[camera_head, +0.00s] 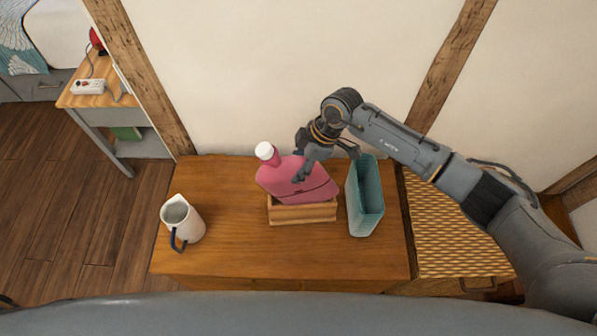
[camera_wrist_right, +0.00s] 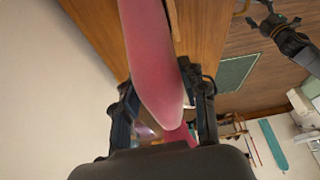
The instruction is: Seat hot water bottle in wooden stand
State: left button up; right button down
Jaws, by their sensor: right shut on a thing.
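A pink hot water bottle (camera_head: 280,181) with a white cap is tilted, its neck toward the upper left in the head view. My right gripper (camera_head: 300,178) is shut on its body; the wrist view shows the pink body (camera_wrist_right: 155,65) between the fingers. The wooden stand (camera_head: 303,214) is a low, light box on the dresser, directly below the bottle. The bottle hides most of the stand's opening, so I cannot tell whether its lower edge is inside. My left gripper (camera_wrist_right: 268,20) shows small in the wrist view, fingers spread and empty; it is outside the head view.
A teal open container (camera_head: 367,208) stands just right of the stand. A white jug (camera_head: 184,222) with a dark handle stands at the left of the dresser top (camera_head: 235,248). A woven-top cabinet (camera_head: 445,240) adjoins on the right. The wall is close behind.

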jog(key=shift+f, duration=1.75)
jog(key=c, duration=0.7)
grip_release()
jog(key=shift+f, duration=0.1)
jog(key=v, duration=1.2)
